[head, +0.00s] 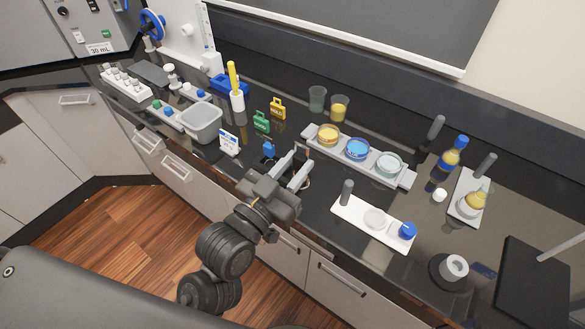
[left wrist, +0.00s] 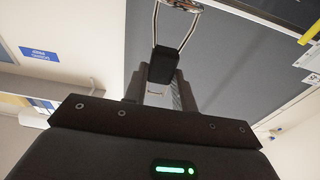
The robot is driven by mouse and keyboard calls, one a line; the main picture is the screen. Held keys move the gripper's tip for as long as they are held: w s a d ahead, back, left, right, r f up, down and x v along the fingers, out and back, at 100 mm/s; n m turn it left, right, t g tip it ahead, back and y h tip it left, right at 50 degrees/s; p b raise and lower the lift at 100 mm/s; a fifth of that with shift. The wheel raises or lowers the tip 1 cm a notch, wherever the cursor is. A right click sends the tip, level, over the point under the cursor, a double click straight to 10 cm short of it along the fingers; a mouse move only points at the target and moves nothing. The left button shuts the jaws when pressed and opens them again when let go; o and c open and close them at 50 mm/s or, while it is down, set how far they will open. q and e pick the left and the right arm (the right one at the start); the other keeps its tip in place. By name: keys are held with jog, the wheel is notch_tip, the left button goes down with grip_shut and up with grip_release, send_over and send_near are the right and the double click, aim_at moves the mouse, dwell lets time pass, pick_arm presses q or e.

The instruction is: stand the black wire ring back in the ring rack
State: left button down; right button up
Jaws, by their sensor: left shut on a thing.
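My left gripper (head: 298,160) is above the front part of the dark bench, left of the long grey tray. In the left wrist view its jaws are shut on the black block of the wire ring (left wrist: 162,64). Two thin wires rise from this block to a ring cut by the top edge of that view. In the head view the fingers mostly hide the held ring, and only a thin reddish wire (head: 308,152) shows beside them. I cannot tell for certain which holder is the ring rack. My right gripper is not in view.
A grey tray (head: 404,180) holds yellow, blue and clear dishes. A white tray (head: 352,212) with a dark post lies in front. Blue (head: 268,149), green (head: 261,123) and yellow (head: 278,108) tags and a white sign (head: 228,143) stand left of the gripper. Two cups (head: 317,98) stand behind.

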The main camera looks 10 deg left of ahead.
aim_at(293, 159)
pick_arm(q)
jog(key=w+f, duration=0.1)
jog(key=w, duration=0.1)
jog(key=w+a+f+b, duration=0.1)
jog(key=shift+w+a+f, duration=0.1)
jog(key=shift+w+a, duration=0.05)
jog(key=shift+w, duration=0.25)
jog(key=w+a+f+p, duration=0.3)
jog(key=w+f, duration=0.5)
jog(key=f, duration=0.2)
jog(key=shift+w+a+f, duration=0.2)
jog(key=shift+w+f, duration=0.1)
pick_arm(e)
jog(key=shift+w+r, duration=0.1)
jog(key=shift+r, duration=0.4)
pick_arm(q)
jog(key=shift+s+f, duration=0.1)
jog(key=shift+f, duration=0.5)
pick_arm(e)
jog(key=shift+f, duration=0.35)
pick_arm(q)
jog(key=c, duration=1.1)
grip_release()
jog(key=shift+f, duration=0.1)
jog(key=shift+c, duration=0.2)
